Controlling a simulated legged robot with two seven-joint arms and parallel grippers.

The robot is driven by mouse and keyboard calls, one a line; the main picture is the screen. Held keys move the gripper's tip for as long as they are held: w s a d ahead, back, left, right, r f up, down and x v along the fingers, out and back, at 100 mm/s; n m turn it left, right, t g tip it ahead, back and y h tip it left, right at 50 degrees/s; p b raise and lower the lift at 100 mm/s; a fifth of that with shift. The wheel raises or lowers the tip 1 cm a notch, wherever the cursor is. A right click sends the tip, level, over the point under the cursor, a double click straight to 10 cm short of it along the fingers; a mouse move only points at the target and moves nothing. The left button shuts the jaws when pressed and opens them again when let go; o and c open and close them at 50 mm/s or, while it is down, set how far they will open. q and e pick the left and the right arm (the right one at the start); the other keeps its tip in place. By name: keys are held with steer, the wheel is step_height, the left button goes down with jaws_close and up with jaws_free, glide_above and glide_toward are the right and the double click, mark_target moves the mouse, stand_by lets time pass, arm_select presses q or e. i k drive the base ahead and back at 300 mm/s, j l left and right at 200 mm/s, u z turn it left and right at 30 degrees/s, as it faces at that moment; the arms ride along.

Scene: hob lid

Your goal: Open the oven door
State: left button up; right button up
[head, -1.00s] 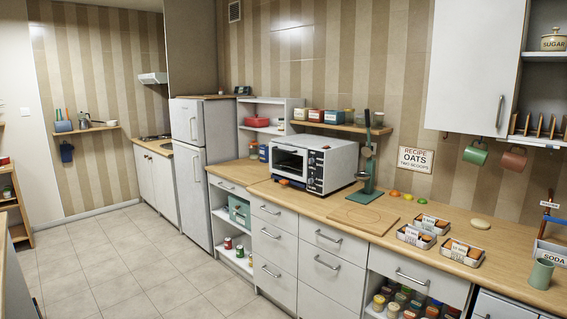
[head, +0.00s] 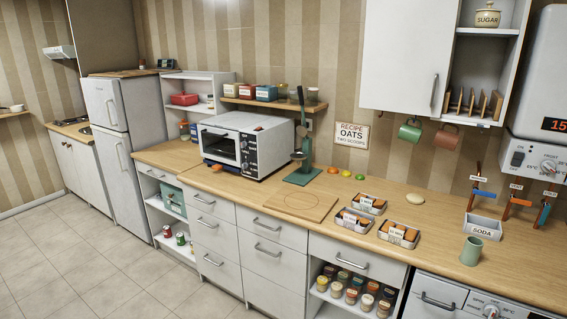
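A white countertop oven (head: 262,142) stands on the wooden counter, left of the middle of the head view. Its front faces to the lower left, with a dark glass door (head: 220,147) that looks shut. A dark control panel with knobs (head: 249,152) is on the right of the door. At the bottom right edge, a white built-in appliance (head: 450,299) with a bar handle and a knob is cut off by the frame; I cannot tell what it is. Neither of my grippers is in view.
A green stand (head: 301,172) is just right of the countertop oven. A wooden board (head: 290,205) and several small trays (head: 356,220) lie on the counter. Drawers (head: 212,232) are below. The tiled floor (head: 80,255) at the left is clear.

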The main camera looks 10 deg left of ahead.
mark_target(216, 146)
steer(key=i+j+u, duration=0.2)
steer(key=i+u, duration=0.2)
steer(key=i+j+u, duration=0.1)
steer(key=i+u, duration=0.2)
steer(key=u, duration=0.15)
steer(key=i+u, duration=0.4)
steer(key=i+l+u, duration=0.25)
steer(key=u, duration=0.15)
steer(key=i+j, duration=0.1)
steer(key=i, duration=0.4)
steer(key=i+j+z, duration=0.15)
steer(key=i, duration=0.35)
